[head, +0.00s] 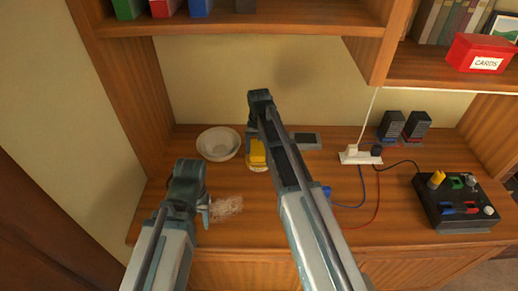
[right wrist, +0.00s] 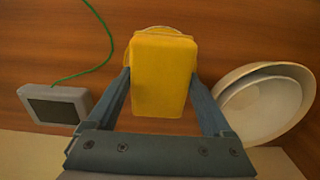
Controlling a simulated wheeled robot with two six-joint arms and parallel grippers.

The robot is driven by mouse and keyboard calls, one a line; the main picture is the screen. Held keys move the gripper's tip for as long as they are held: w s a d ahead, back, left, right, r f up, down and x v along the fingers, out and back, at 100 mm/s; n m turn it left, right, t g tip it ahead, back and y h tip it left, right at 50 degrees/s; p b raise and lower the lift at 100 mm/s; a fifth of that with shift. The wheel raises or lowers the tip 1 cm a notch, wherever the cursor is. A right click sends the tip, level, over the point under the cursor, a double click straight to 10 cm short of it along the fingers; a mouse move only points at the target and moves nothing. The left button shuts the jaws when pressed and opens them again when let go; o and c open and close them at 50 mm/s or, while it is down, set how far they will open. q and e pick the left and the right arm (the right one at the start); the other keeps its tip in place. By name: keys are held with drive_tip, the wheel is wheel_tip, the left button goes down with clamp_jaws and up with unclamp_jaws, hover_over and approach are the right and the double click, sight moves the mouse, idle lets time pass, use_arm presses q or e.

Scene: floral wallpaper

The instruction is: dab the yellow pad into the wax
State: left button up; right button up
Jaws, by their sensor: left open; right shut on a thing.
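The yellow pad (head: 257,152) is held in my right gripper (head: 254,143). In the right wrist view the pad (right wrist: 163,75) sits between the two fingers, its broad face toward the camera. A round pale-rimmed thing, likely the wax tin (head: 257,170), shows just below the pad. The pad hides most of it, and only a thin rim (right wrist: 158,31) shows in the right wrist view. I cannot tell whether pad and wax touch. My left gripper (head: 206,206) is open and empty, low over the desk at the left, beside a pale scuffed patch (head: 227,206).
A white bowl (head: 219,143) stands left of the pad. A grey flat device (head: 305,140) lies to the right. A power strip (head: 360,155) with cables and a black control box (head: 458,203) take up the right side. A shelf (head: 240,26) overhangs the back.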

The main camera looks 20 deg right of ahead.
use_arm(q)
drive_tip(key=shift+f+b, duration=0.55)
drive_tip(key=shift+b, duration=0.05)
use_arm(e)
drive_tip(key=shift+f, duration=0.55)
idle(0.9)
use_arm(q)
drive_tip(key=shift+r, duration=0.15)
use_arm(e)
drive_tip(key=shift+r, duration=0.1)
wheel_tip(320, 180, up, 7)
drive_tip(key=p, duration=0.7)
use_arm(q)
wheel_tip(320, 180, up, 7)
